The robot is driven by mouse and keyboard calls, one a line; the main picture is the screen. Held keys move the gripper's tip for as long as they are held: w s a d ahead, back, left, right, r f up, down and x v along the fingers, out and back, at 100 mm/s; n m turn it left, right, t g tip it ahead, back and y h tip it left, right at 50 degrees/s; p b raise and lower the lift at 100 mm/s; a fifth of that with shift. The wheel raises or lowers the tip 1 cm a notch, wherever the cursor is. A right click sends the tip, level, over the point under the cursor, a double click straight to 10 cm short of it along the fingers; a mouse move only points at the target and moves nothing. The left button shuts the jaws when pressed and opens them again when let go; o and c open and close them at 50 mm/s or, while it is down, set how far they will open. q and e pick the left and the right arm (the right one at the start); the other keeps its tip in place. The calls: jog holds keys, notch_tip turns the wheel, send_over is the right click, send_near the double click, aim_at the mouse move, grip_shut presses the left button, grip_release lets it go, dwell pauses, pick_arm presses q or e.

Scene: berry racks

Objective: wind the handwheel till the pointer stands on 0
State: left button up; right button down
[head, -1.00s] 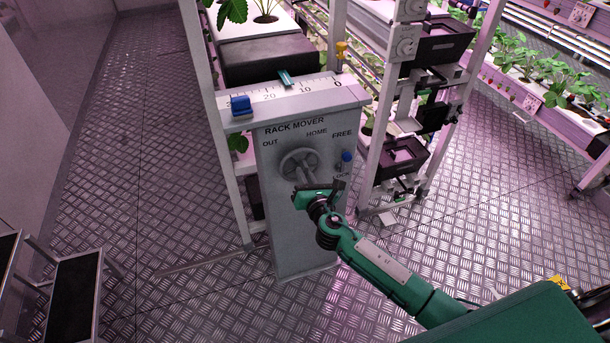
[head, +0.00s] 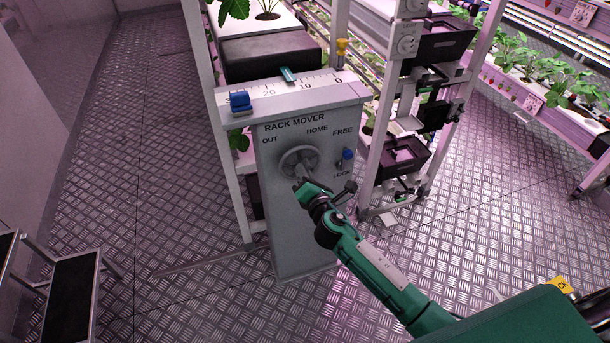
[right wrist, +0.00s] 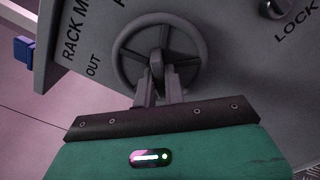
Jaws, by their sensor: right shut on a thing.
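The grey handwheel (head: 286,163) is on the front of the rack mover (head: 296,225), below the words OUT and HOME. My right gripper (head: 300,179) is shut on the wheel's grip; the right wrist view shows both fingers (right wrist: 158,88) closed on the part standing out at the wheel's middle (right wrist: 158,65). The wheel's rim (right wrist: 203,45) is clear of the fingers. The teal pointer (head: 288,74) stands on the white scale (head: 290,89) between 20 and 10, nearer 10, to the left of 0. My left gripper is not in view.
A lever with a blue knob (head: 347,154) sits between FREE and LOCK, right of the wheel. A blue block (head: 240,104) is at the scale's left end. A plant rack with black trays (head: 404,155) stands close on the right.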

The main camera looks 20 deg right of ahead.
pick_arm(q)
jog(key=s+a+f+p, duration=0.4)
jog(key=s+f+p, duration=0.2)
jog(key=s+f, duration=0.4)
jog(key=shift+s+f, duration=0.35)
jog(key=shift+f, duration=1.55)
pick_arm(e)
jog(key=shift+m, duration=14)
jog(key=c, duration=1.5)
grip_release()
jog(key=shift+s, duration=0.15)
